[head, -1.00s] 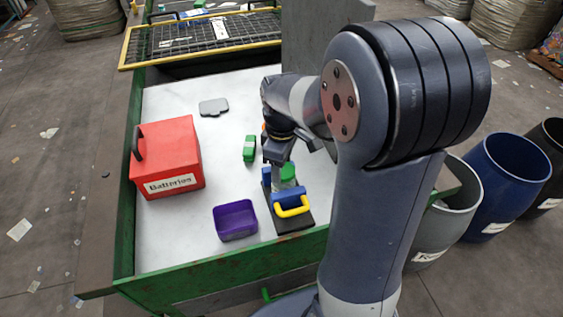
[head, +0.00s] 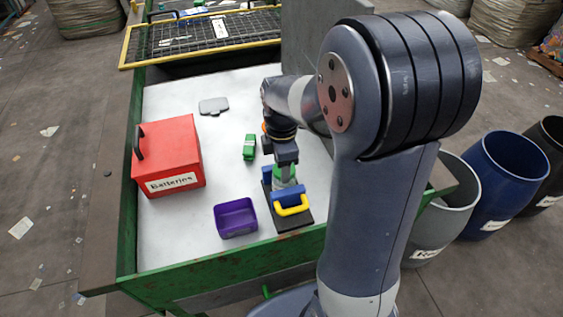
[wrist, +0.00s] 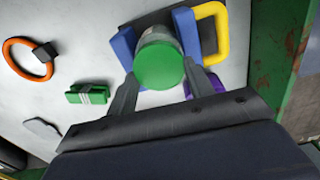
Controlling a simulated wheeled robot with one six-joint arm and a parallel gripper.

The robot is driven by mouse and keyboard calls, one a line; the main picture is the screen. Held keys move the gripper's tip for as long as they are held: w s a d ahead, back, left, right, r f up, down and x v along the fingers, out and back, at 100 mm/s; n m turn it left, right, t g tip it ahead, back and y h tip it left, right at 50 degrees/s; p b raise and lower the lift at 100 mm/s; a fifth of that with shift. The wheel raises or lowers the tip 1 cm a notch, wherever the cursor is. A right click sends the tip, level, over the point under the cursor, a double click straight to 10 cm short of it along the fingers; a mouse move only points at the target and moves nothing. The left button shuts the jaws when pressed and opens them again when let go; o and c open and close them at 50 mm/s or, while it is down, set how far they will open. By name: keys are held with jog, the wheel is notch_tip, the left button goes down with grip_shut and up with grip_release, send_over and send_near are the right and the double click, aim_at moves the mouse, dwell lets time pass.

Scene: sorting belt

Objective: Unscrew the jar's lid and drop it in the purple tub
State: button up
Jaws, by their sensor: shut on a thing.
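The jar (wrist: 158,35) is clear with a green lid (wrist: 159,66). It stands between the blue jaws of a clamp (wrist: 123,47) with a yellow handle, on a dark base. In the head view the jar (head: 284,179) shows just below my gripper (head: 286,166), and the lid is mostly hidden. In the wrist view my gripper (wrist: 160,72) has a finger on each side of the lid and is shut on it. I cannot tell whether the lid has come loose. The purple tub (head: 236,232) stands left of the clamp (head: 292,207), open and seemingly empty.
A red batteries box (head: 167,157) stands at the left of the white table. A green bundle (head: 249,147) and a grey flat piece (head: 214,106) lie behind. An orange ring (wrist: 17,61) shows in the wrist view. A green rim (head: 215,267) edges the table's front.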

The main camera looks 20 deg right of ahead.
jog(key=shift+w+d+n, duration=0.1)
jog(key=shift+w+n, duration=0.05)
jog(key=shift+n, duration=0.35)
jog(key=o, duration=1)
jog(key=shift+w, duration=0.15)
jog(key=shift+r+p, duration=2.2)
jog(key=shift+r, duration=0.35)
